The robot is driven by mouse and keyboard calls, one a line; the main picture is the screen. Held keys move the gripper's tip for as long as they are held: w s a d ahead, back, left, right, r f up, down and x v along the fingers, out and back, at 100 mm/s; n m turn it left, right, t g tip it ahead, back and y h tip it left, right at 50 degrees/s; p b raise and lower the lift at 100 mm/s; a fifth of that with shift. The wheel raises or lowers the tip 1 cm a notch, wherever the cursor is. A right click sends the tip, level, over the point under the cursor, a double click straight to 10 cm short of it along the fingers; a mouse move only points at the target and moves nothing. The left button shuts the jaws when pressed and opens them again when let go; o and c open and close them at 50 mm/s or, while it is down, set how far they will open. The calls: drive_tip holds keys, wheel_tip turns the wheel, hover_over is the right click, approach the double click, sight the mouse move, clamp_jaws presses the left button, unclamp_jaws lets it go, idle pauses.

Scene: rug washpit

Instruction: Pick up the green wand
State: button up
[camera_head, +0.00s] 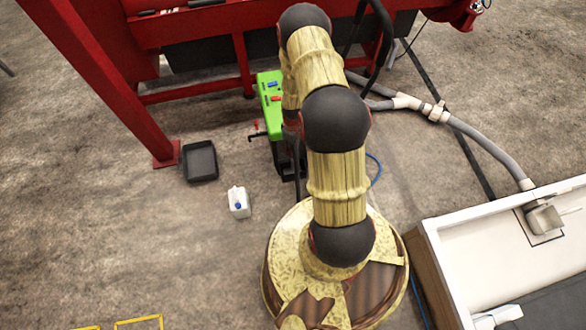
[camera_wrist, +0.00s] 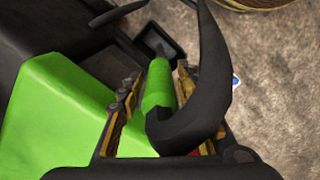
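The green wand (camera_wrist: 158,88) shows in the wrist view as a short green rod with a dark, flared far end. It lies between the two fingers of my gripper (camera_wrist: 160,82), one finger close along each side. Whether the fingers press on it or leave a small gap cannot be told. A thick black curved piece (camera_wrist: 212,75) passes over its near end and hides part of it. The green machine (camera_wrist: 55,120) fills the left of the wrist view. In the head view this green machine (camera_head: 266,92) stands behind my arm, which hides my gripper; I cannot make out the wand there.
A red frame (camera_head: 200,30) stands behind the green machine. A black tray (camera_head: 201,161) and a small white jug (camera_head: 238,203) are on the floor to the left. Grey hoses (camera_head: 485,146) run at the right, above a white basin (camera_head: 475,265). The left floor is mostly clear.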

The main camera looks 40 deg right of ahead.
clamp_jaws()
idle(0.4)
